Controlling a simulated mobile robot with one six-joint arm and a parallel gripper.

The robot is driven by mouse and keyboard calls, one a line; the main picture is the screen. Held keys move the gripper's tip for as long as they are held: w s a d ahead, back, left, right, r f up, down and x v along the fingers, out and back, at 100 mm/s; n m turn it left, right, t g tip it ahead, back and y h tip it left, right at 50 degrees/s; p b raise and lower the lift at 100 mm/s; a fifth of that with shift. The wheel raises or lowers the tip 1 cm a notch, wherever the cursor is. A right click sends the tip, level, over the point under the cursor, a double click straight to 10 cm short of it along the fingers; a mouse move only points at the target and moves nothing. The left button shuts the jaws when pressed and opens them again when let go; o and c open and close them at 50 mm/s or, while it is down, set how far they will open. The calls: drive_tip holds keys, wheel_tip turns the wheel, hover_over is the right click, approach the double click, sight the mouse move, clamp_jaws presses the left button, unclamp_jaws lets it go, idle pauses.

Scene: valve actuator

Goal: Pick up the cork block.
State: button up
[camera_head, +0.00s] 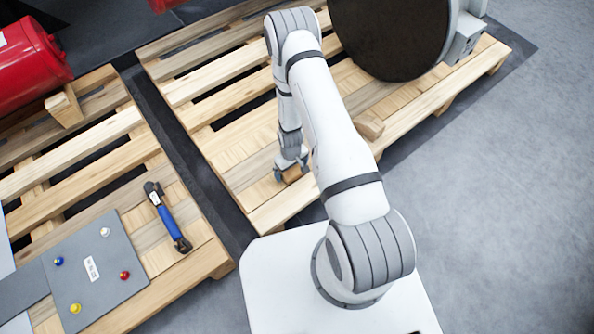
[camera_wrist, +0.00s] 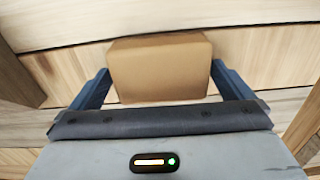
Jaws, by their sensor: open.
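The cork block (camera_wrist: 160,68) is a tan-brown box on the pale wooden pallet boards.
The right pallet (camera_head: 215,87) also carries a large dark round disc (camera_head: 390,38) and a wooden chock (camera_head: 369,127). The left pallet (camera_head: 75,170) holds a blue-handled tool (camera_head: 168,218), a grey panel with coloured knobs (camera_head: 98,270) and a red cylinder (camera_head: 30,65). Grey floor is clear at right.

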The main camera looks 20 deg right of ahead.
drive_tip(key=shift+c, duration=0.2)
drive_tip(key=c, duration=0.9)
drive_tip(key=shift+r, duration=0.2)
wheel_tip(320, 180, up, 10)
drive_tip(key=p, duration=0.4)
drive_tip(key=shift+f, duration=0.15)
